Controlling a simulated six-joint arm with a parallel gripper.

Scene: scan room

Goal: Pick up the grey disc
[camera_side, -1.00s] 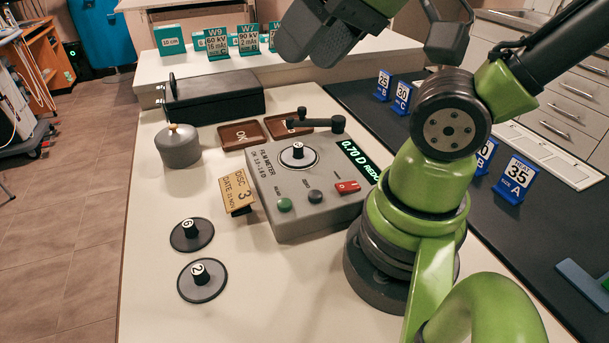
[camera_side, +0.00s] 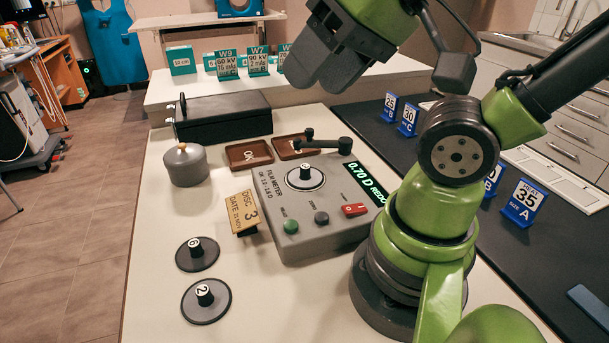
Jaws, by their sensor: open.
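Three round grey discs with black numbered knobs are in view. One disc (camera_side: 202,308), numbered 2, lies flat on the white table at the front left. A second disc (camera_side: 193,262) lies just behind it; its number is hard to read. A third disc (camera_side: 314,184) sits on top of the grey film meter (camera_side: 305,237). The frame does not show which one is meant by the grey disc. My gripper (camera_side: 322,78) is open and empty, high above the back of the table. It is well apart from all three discs.
A yellow card (camera_side: 244,210) reading DISC 3 leans by the meter. A grey lidded pot (camera_side: 186,166), a black box (camera_side: 222,117) and two brown trays (camera_side: 249,154) stand behind. The meter's black lever (camera_side: 323,143) sticks up near its disc.

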